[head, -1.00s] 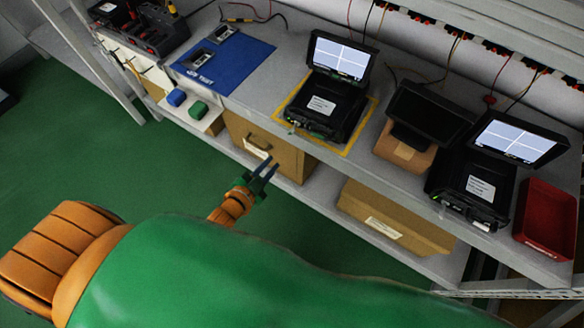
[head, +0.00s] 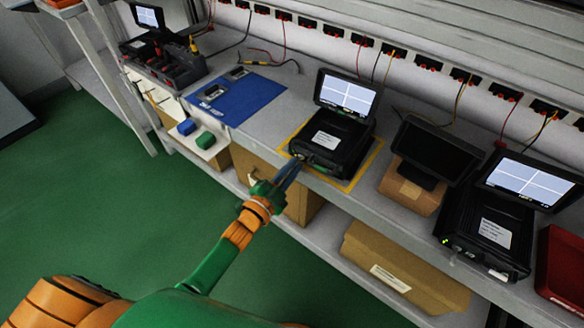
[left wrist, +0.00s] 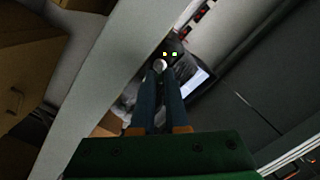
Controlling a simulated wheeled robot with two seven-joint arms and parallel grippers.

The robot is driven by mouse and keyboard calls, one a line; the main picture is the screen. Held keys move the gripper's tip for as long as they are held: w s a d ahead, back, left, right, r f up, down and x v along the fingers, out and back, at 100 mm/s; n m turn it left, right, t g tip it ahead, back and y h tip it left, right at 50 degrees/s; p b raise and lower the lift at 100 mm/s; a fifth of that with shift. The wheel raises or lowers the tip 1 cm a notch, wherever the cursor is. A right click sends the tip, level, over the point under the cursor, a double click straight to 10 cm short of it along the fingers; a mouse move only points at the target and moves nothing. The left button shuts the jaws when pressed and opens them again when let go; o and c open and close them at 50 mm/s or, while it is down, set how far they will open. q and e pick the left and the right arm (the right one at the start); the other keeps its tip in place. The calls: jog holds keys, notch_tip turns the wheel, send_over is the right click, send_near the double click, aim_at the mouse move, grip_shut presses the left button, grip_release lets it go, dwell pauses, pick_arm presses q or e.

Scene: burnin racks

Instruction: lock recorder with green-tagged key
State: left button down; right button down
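A black recorder (head: 332,142) with a lit, tilted screen (head: 347,95) stands on the bench inside a yellow outline. My left gripper (head: 297,163) is at the front left corner of this recorder, its two dark fingers pointing at it. In the left wrist view, the fingers (left wrist: 159,75) have a narrow gap between them. A small pale round part (left wrist: 159,65) shows at their tips, below two small lights (left wrist: 169,54) on the recorder's front. I cannot tell whether it is a lock or a key head, and no green tag is clearly readable. My right gripper is out of view.
A second recorder (head: 487,232), a dark monitor on a cardboard box (head: 408,188) and a red tray (head: 562,265) stand to the right. A blue mat (head: 240,98) lies to the left. Boxes sit on the lower shelf (head: 322,235) under the bench edge.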

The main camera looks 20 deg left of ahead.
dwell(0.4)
pick_arm(q)
jog(key=shift+a+f+n+p, duration=0.1)
jog(key=shift+n+p, duration=0.15)
jog(key=shift+n, duration=2.7)
jog(key=shift+a+r+n+p, duration=0.1)
jog(key=shift+n+p, duration=0.1)
jog(key=shift+n, duration=2.8)
jog(key=shift+a+f+n+p, duration=0.1)
jog(key=shift+n+p, duration=0.15)
jog(key=shift+n, duration=2.7)
jog(key=c, duration=1.3)
grip_release()
